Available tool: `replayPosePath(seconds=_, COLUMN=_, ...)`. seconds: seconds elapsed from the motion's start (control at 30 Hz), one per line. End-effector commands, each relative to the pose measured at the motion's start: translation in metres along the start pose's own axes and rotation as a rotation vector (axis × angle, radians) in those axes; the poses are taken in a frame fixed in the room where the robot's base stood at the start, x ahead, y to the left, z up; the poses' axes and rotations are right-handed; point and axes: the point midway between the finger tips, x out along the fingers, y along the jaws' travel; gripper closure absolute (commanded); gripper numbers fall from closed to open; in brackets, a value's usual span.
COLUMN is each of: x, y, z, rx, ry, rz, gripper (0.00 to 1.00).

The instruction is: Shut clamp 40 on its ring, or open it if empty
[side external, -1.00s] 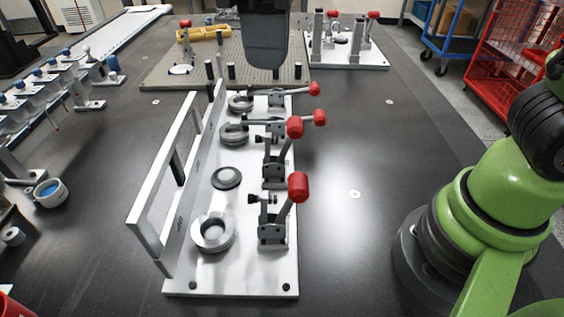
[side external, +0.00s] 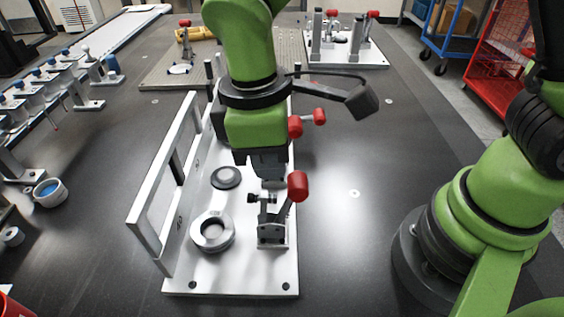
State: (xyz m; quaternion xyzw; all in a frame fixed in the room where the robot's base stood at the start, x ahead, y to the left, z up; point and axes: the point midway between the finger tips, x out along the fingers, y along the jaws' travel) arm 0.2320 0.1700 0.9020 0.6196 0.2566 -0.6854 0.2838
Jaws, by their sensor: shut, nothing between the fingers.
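A white fixture plate (side external: 200,283) carries a row of toggle clamps with red handles. A mark on its upright fence looks like 40, but is too small to read surely. The nearest clamp (side external: 272,232) stands open, its red handle (side external: 298,186) raised. A metal ring (side external: 212,232) sits on the seat to its left. The second station has a dark round seat (side external: 226,178) with no ring; its clamp is mostly hidden behind my gripper. My gripper (side external: 270,178) is shut and empty, low over the plate around that second clamp, behind the nearest one. Whether it touches is unclear.
The white fence frame (side external: 150,232) rises along the plate's left side. Two more red handles (side external: 295,126) show right of my arm. Another clamp fixture (side external: 345,57) stands at the back. The dark table right of the plate is clear.

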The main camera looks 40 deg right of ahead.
Motion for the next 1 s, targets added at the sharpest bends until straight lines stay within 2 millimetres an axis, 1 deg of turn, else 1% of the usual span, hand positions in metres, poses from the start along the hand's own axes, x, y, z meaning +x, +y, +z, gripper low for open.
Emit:
replayPosePath(seconds=0.1, x=0.008, y=0.000, z=0.009, rx=0.000, ry=-0.002, rz=-0.001, gripper=1.00)
replayPosePath(seconds=0.23, x=0.013, y=0.000, z=0.013, rx=0.001, ry=-0.001, rz=0.000, gripper=1.00)
replayPosePath(seconds=0.67, x=0.013, y=0.000, z=0.014, rx=0.000, ry=0.001, rz=0.000, gripper=1.00)
replayPosePath(seconds=1.0, x=0.015, y=0.000, z=0.021, rx=0.001, ry=0.001, rz=0.000, gripper=1.00)
